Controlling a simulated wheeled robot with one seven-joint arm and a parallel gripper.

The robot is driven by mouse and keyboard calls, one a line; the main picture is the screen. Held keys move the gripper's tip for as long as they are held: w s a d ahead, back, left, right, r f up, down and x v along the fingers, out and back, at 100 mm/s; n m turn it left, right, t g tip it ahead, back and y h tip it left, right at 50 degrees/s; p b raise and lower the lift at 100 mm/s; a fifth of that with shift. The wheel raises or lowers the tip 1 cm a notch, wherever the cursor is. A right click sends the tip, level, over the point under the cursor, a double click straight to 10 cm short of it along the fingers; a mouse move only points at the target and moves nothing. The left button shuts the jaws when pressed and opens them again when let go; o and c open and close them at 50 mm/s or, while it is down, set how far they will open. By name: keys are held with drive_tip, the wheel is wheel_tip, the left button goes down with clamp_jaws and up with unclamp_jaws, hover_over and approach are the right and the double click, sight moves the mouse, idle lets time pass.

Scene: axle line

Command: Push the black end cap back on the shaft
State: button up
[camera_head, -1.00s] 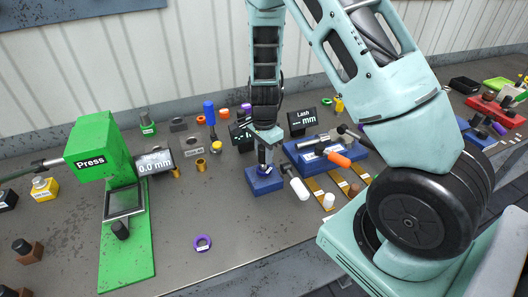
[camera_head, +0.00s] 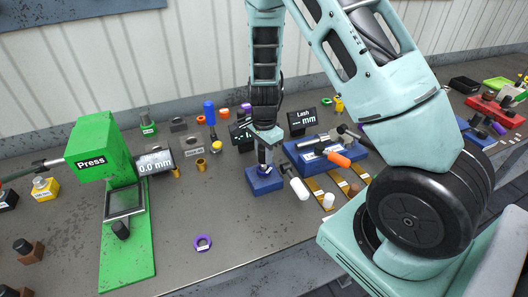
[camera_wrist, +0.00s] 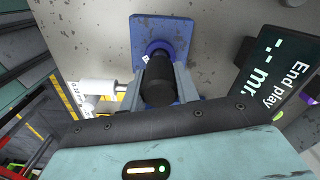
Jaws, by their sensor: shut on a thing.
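The black end cap (camera_wrist: 158,80) is a dark cylinder between the two fingers of my gripper (camera_wrist: 160,88) in the wrist view. My gripper is shut on it. A blue-purple ring (camera_wrist: 157,46) shows at the cap's far end, above the blue block (camera_wrist: 143,26). The shaft itself is hidden, so I cannot tell how far the cap sits on it. In the head view my gripper (camera_head: 265,158) points down over the blue block (camera_head: 262,185), and the cap is hardly visible there.
An End play display (camera_wrist: 283,72) stands close to the right in the wrist view. A white-handled tool (camera_head: 300,188) lies right of the block, near a blue fixture (camera_head: 300,158) with an orange handle. The green press (camera_head: 127,255) is at left. Bench around the purple ring (camera_head: 203,243) is clear.

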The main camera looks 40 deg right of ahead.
sight(264, 159)
drive_tip(key=shift+f+b, duration=1.2)
drive_tip(key=shift+f, duration=0.45)
drive_tip(key=o, duration=1.1)
drive_tip(key=shift+c, duration=0.2)
drive_tip(key=shift+r, duration=0.1)
wheel_tip(264, 159, up, 17)
drive_tip(key=b, duration=0.1)
drive_tip(key=shift+b, duration=0.35)
drive_tip(key=shift+r, duration=0.1)
